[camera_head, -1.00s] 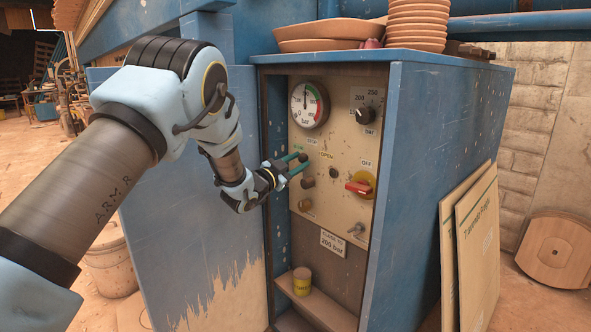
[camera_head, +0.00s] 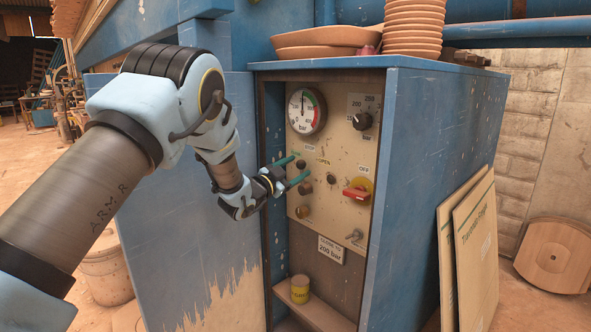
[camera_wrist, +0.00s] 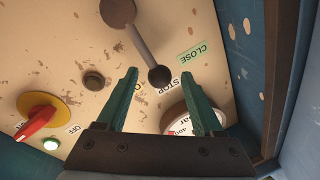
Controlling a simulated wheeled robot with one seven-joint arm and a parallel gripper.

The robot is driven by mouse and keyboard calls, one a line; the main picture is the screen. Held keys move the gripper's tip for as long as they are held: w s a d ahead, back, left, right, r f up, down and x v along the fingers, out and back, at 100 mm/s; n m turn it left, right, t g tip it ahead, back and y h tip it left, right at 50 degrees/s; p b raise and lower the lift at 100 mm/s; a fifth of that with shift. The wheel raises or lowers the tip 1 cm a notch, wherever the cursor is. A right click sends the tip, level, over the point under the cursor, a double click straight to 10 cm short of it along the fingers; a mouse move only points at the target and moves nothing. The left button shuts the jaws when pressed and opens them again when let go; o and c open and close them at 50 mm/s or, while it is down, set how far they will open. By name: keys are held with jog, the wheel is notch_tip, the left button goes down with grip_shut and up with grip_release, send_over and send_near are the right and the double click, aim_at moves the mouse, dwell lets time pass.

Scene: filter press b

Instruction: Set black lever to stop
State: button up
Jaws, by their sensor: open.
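The black lever (camera_wrist: 139,43) has a metal shaft and a dark ball knob (camera_wrist: 160,76). In the wrist view it runs from its round hub (camera_wrist: 117,12) to the knob, which lies against the STOP label (camera_wrist: 168,86). The green CLOSE label (camera_wrist: 193,52) is to the side of the knob. The lever's hub also shows in the head view (camera_head: 305,187). My gripper (camera_wrist: 159,80) is open, with green fingers spread on either side of the knob in the wrist view. The head view also shows my gripper (camera_head: 301,165) at the panel. Contact cannot be told.
The panel carries a gauge (camera_head: 306,110), a pressure knob (camera_head: 362,121), a red switch (camera_head: 357,193) on a yellow disc, a dark button (camera_head: 331,179) and a key switch (camera_head: 355,236). The blue cabinet side wall (camera_wrist: 293,90) stands close by my gripper.

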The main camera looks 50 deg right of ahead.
jog(key=s+a+f, duration=0.1)
jog(key=a, duration=0.9)
jog(key=shift+a+b, duration=0.35)
jog(key=shift+f, duration=0.1)
